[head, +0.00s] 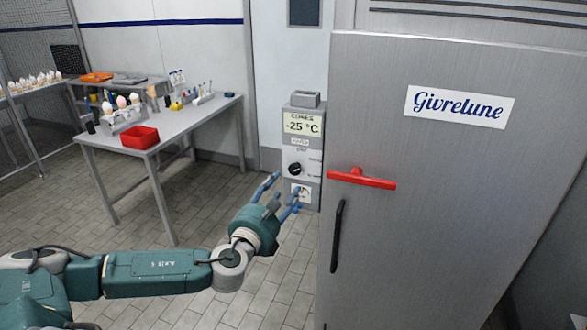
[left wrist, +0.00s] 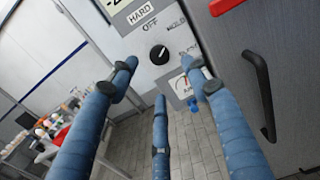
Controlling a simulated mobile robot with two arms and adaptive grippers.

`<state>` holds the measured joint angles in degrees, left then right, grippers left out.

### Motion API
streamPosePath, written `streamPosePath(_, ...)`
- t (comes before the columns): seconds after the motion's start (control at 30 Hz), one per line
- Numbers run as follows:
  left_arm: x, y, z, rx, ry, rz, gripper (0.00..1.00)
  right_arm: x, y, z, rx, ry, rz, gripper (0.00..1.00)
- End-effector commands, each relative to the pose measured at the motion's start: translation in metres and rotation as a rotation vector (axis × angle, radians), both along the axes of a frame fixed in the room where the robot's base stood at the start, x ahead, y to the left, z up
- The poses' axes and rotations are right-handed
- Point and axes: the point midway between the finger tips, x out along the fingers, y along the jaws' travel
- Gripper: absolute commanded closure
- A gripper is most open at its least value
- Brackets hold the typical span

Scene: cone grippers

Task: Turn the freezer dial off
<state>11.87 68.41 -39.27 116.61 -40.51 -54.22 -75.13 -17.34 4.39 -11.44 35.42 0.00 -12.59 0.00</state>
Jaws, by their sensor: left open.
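The freezer dial is a round black knob (head: 295,169) on a narrow grey control panel (head: 290,185) left of the freezer door. In the left wrist view the dial (left wrist: 158,54) shows a small pale mark on its upper right, roughly towards the HOLD label; its exact setting is hard to tell. The OFF label (left wrist: 156,24) is above it. My left gripper (head: 284,186) is open and empty, its blue fingers spread in front of the panel, below and short of the dial. In the wrist view its fingers (left wrist: 158,80) point towards the dial without touching it. My right gripper is not in view.
The freezer door (head: 450,220) has a red lever (head: 362,180) and a black handle (head: 337,235) close right of the panel. A gauge (head: 301,193) sits below the dial. A table (head: 185,125) with a red tray (head: 140,137) stands left. The tiled floor between is clear.

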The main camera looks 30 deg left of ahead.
Motion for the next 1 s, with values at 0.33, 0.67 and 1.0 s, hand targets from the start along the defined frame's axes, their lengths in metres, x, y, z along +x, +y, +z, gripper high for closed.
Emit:
streamPosePath(0.33, 0.064, 0.015, 0.003, -0.006, -0.001, 0.002, 0.52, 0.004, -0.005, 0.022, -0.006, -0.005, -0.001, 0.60)
streamPosePath(0.67, 0.092, 0.022, 0.000, -0.006, 0.001, 0.001, 0.52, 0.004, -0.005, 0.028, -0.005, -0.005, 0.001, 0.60)
streamPosePath(1.0, 0.093, 0.022, -0.001, -0.007, 0.002, 0.000, 0.66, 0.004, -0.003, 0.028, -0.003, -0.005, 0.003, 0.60)
